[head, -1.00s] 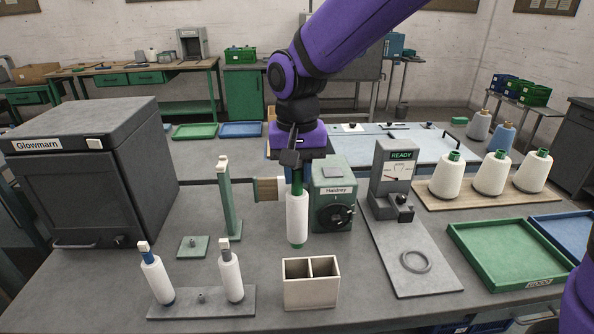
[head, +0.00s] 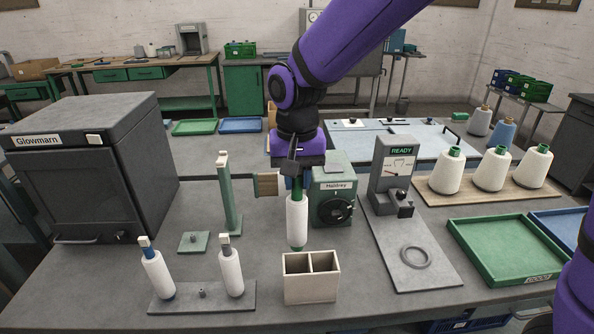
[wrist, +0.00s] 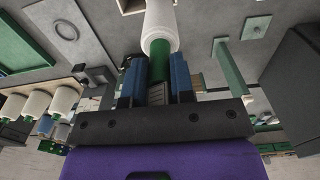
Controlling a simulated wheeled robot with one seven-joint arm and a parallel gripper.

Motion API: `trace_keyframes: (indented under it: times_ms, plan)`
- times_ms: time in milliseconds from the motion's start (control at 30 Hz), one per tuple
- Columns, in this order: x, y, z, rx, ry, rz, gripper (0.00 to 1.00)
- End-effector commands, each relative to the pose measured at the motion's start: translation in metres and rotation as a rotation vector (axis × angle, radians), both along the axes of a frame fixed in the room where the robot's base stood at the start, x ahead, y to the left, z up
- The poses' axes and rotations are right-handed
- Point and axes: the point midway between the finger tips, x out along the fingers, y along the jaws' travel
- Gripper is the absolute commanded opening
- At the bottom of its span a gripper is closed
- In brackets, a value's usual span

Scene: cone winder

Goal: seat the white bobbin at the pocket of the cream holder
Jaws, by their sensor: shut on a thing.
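The white bobbin (head: 297,219) hangs upright in my gripper (head: 296,180), its green core showing above and below the white yarn. My gripper is shut on the top of the green core, which also shows between the fingers in the wrist view (wrist: 160,72). The cream holder (head: 311,288) stands on the table as an open box with two pockets, both looking empty. In the head view, the bobbin's lower end is just above and behind the holder's left pocket, apart from it. In the wrist view, the holder is only partly seen at the top edge.
A green winder box (head: 333,204) stands just behind and right of the bobbin. A green post (head: 229,195) is to the left. Two white bobbins stand on a grey rack (head: 201,301) left of the holder. A gauge stand (head: 410,270) with a ring is to the right.

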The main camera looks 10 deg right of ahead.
Motion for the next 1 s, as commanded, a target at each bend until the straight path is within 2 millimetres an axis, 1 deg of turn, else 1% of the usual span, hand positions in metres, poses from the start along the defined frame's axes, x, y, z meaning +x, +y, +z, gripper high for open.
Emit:
trace_keyframes:
  times_ms: [333,800,1000]
  plan:
    - [0.0,0.0,-0.017,-0.001,0.001,0.0,0.04]
    - [0.0,0.0,-0.021,0.0,0.0,0.0,0.04]
    - [0.0,0.0,-0.03,-0.001,0.002,0.0,0.04]
